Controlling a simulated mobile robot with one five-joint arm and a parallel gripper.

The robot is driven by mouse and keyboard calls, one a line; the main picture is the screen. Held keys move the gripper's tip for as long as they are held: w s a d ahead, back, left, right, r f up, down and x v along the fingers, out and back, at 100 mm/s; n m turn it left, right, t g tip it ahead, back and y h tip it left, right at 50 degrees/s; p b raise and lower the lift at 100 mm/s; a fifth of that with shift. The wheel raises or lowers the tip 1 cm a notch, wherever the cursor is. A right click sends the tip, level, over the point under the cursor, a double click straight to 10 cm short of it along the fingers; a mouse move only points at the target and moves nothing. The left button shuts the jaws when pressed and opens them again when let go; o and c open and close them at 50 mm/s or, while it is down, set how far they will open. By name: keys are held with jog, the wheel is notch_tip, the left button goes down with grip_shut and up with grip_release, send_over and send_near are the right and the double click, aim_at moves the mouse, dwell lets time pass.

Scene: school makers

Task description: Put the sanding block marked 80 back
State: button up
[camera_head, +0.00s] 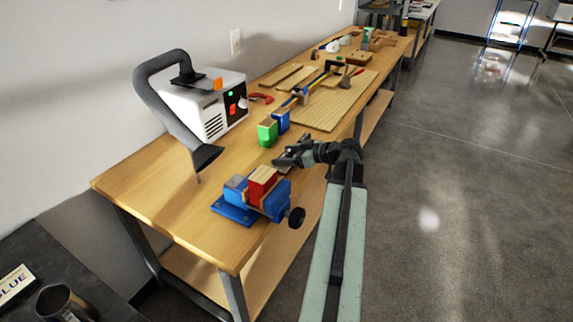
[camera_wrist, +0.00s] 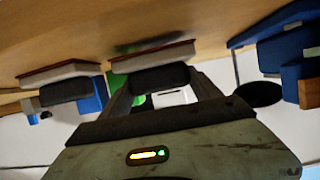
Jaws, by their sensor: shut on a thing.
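My gripper (camera_wrist: 163,95) is shut on a sanding block (camera_wrist: 155,78) with a dark body, a pale layer and a thin reddish face. The wrist view has the tabletop at its top, and the block's reddish face is turned to it. A dark shadow shows beside that face; I cannot tell whether it touches the wood. A similar sanding block (camera_wrist: 66,88) is to its left. No number is readable on either. In the head view my gripper (camera_head: 284,160) is low over the bench's front edge, behind the vise; the held block is not clear there.
A blue vise (camera_head: 232,212) with a red block (camera_head: 262,183) is at the bench's (camera_head: 150,203) near end. Green (camera_head: 267,132) and blue (camera_head: 281,120) holders stand just beyond my gripper. A white machine (camera_head: 205,112) with a grey hose is at the wall side. Boards and tools lie farther back.

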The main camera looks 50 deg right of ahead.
jog(key=shift+f, duration=0.75)
jog(key=o, duration=1.5)
jog(key=shift+r, duration=0.15)
jog(key=shift+c, duration=0.2)
jog(key=shift+s+r+p, duration=0.3)
jog(key=shift+r+p, duration=0.1)
jog(key=p+v, duration=0.4)
jog(key=v, duration=0.7)
jog(key=shift+s, duration=0.2)
jog(key=shift+d+f, duration=0.1)
